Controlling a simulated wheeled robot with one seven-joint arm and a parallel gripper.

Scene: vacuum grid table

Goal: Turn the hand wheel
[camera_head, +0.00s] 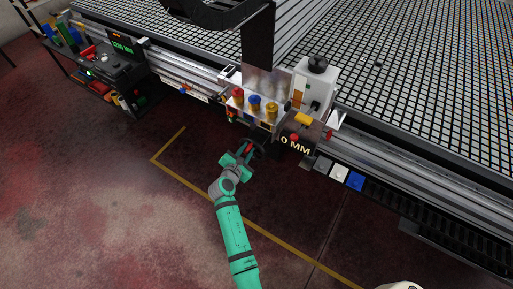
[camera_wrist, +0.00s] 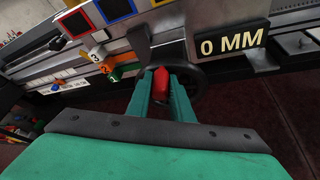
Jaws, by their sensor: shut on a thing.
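The hand wheel (camera_wrist: 197,82) is a black ring on the front of the table's machine unit, left of the "0 MM" display (camera_wrist: 232,41). Its red handle (camera_wrist: 161,80) sits between my two green fingers in the wrist view. My gripper (camera_wrist: 163,88) is shut on this red handle, and the fingers hide part of the wheel. In the head view my gripper (camera_head: 246,152) reaches up to the wheel below the machine unit. The "0 MM" display (camera_head: 295,144) is just to the right there. The wheel is small and mostly hidden in that view.
The grid table (camera_head: 420,90) fills the back. A shelf (camera_head: 108,78) stands at left. The floor in front is clear.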

